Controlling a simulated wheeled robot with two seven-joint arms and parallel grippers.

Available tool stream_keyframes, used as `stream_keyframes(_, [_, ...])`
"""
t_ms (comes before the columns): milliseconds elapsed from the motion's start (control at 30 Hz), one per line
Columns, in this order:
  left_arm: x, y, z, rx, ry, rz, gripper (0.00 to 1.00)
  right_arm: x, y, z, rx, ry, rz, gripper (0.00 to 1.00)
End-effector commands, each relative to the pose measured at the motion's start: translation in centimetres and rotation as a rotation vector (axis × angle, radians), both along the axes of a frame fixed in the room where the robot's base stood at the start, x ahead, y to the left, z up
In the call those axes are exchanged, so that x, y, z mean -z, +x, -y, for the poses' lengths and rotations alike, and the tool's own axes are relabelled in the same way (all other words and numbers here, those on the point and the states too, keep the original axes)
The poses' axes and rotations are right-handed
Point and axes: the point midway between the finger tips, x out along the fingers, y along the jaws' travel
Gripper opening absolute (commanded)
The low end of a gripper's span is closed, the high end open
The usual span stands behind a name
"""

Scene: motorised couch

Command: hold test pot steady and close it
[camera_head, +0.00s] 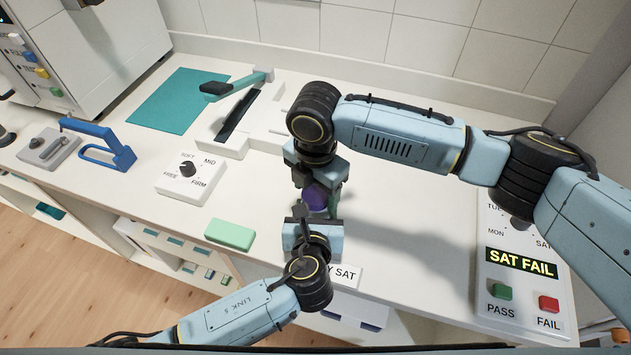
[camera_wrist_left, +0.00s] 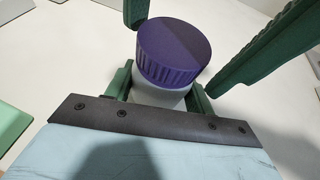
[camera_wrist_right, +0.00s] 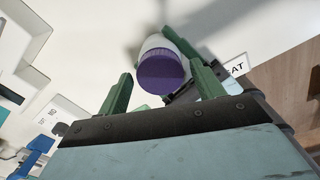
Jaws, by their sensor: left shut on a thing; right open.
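The test pot has a white body (camera_wrist_left: 158,97) and a ridged purple lid (camera_wrist_left: 173,48) on top; whether the lid is fully tightened cannot be told. In the head view the purple lid (camera_head: 316,198) shows between my two grippers, partly hidden. My left gripper (camera_wrist_left: 160,90) is shut on the white body, below the lid. My right gripper (camera_wrist_right: 162,86) is open above the pot, pointing down. In the right wrist view the purple lid (camera_wrist_right: 161,72) lies between its spread green fingers, with a gap on each side. The right gripper also shows in the head view (camera_head: 320,183).
A panel (camera_head: 522,262) at the right reads SAT FAIL, with a green PASS and a red FAIL button. A dial box (camera_head: 188,178), a green block (camera_head: 230,235), a blue-handled tool (camera_head: 108,150) and a teal mat (camera_head: 178,100) lie left on the white counter.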

Motion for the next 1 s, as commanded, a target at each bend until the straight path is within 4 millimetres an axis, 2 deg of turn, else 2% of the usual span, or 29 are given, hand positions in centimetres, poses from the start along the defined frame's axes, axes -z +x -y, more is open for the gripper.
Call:
stream_keyframes(167, [0.02,-0.01,0.0,0.0,0.0,0.0,0.0,-0.01,-0.01,-0.01,0.0,0.0,0.0,0.66])
stream_keyframes(500, [0.01,0.0,-0.01,0.0,0.0,0.0,0.0,-0.04,-0.01,-0.01,0.0,0.0,0.0,0.21])
stream_keyframes(667, [0.01,0.0,-0.01,0.0,0.0,0.0,0.0,-0.01,-0.04,-0.02,0.041,0.0,-0.001,0.21])
stream_keyframes(767, [0.01,0.01,-0.01,0.0,0.0,0.0,0.0,0.01,-0.08,-0.06,0.17,0.001,-0.003,0.21])
stream_keyframes(1000, [0.02,0.0,-0.02,-0.001,0.0,0.0,0.0,0.06,-0.12,-0.11,0.67,0.002,-0.003,0.21])
